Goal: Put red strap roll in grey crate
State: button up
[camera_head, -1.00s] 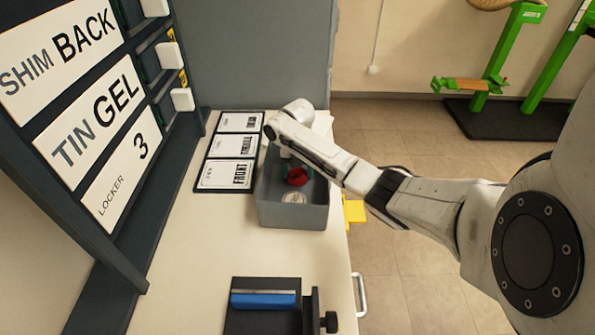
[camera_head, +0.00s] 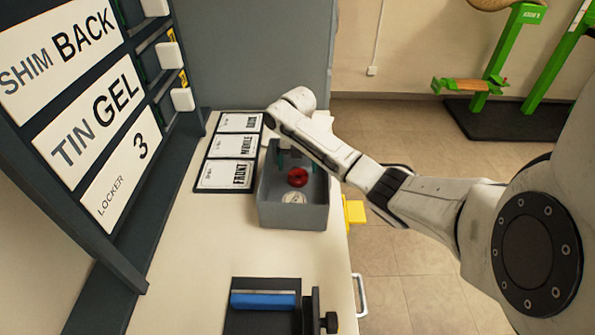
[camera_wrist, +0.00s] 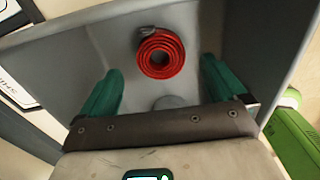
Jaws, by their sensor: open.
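The red strap roll (camera_head: 297,177) lies inside the grey crate (camera_head: 292,216) on the table. In the wrist view the roll (camera_wrist: 161,55) shows as a flat red coil with a dark end, on the crate's grey inside. My gripper (camera_head: 294,160) is at the crate, partly hidden by my arm. In the wrist view its green fingers (camera_wrist: 160,82) are spread apart with nothing between them. The roll is beyond the fingertips, apart from both.
A pale round tin (camera_head: 294,198) lies in the crate's near end. Labelled cards (camera_head: 226,175) lie left of the crate. A dark fixture with a blue block (camera_head: 263,300) sits nearer on the table. A sign rack (camera_head: 90,110) stands at left.

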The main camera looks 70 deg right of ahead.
aim_at(298, 175)
notch_tip(298, 175, up, 9)
jog(key=shift+f+b, duration=0.15)
jog(key=shift+b, duration=0.3)
dwell(0.5)
